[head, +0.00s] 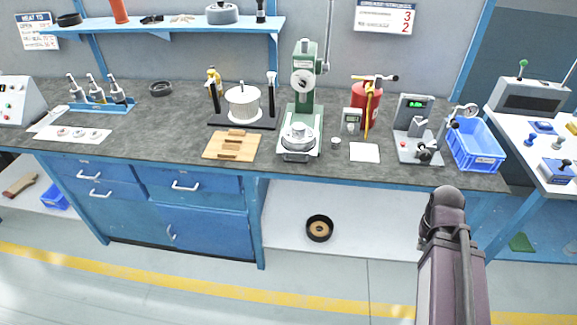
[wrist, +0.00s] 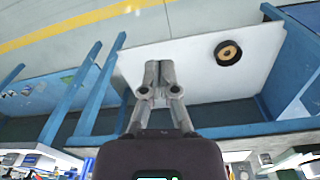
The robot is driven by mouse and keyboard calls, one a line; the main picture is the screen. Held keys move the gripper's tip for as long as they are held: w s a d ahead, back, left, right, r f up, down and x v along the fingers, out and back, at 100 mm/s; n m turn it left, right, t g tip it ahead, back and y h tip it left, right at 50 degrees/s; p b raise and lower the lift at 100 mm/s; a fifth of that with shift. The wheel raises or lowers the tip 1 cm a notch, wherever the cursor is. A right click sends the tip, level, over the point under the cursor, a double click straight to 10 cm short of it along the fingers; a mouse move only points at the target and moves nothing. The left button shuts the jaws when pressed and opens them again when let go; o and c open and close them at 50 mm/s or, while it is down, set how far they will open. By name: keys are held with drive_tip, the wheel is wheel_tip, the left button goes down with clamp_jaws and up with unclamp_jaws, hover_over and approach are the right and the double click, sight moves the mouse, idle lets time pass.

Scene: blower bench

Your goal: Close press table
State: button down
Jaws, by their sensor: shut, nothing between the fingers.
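A green press (head: 305,85) with a round dial and a side handle stands on the grey bench in the middle of the head view. At its foot is a metal table (head: 297,154) that sticks out at the front, with a round silver piece (head: 298,136) on it. Whether this table is slid out or in I cannot tell. My gripper (wrist: 159,68) shows in the wrist view with its fingers together and empty. It points toward the white lower shelf and floor, away from the press. The press is not clearly seen in the wrist view.
A wooden block (head: 231,146) and a white drum (head: 243,104) between black posts stand left of the press. A red canister (head: 367,93), a display device (head: 416,130) and a blue crate (head: 475,145) stand right. A black ring (head: 320,228) lies on the lower shelf.

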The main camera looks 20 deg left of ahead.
drive_tip(key=w+a+n+t+h+b, duration=0.2)
drive_tip(key=w+a+n+t+b, duration=0.15)
drive_tip(key=a+n, duration=0.55)
drive_tip(key=w+a+n+t+h+b, duration=0.1)
drive_tip(key=w+a+n+t+b, duration=0.3)
drive_tip(key=a+n, duration=0.55)
drive_tip(key=s+a+r+n+t+y+b, duration=0.1)
drive_tip(key=s+a+r+n+t+y, duration=0.1)
drive_tip(key=a+n, duration=0.8)
drive_tip(key=s+a+r+n+t+y+b, duration=0.1)
drive_tip(key=s+a+n+t+y+b, duration=0.1)
drive_tip(key=a+n+t+y, duration=0.3)
drive_tip(key=s+a+n, duration=0.1)
drive_tip(key=a+n, duration=0.3)
drive_tip(key=a, duration=0.5)
drive_tip(key=shift+s+r+n+t+b, duration=0.2)
drive_tip(key=shift+r+n+t+b, duration=0.1)
drive_tip(key=shift+r+n+t, duration=0.05)
drive_tip(key=shift+w, duration=0.15)
drive_tip(key=b+x, duration=0.2)
drive_tip(key=x, duration=1.2)
drive_tip(key=shift+b, duration=0.35)
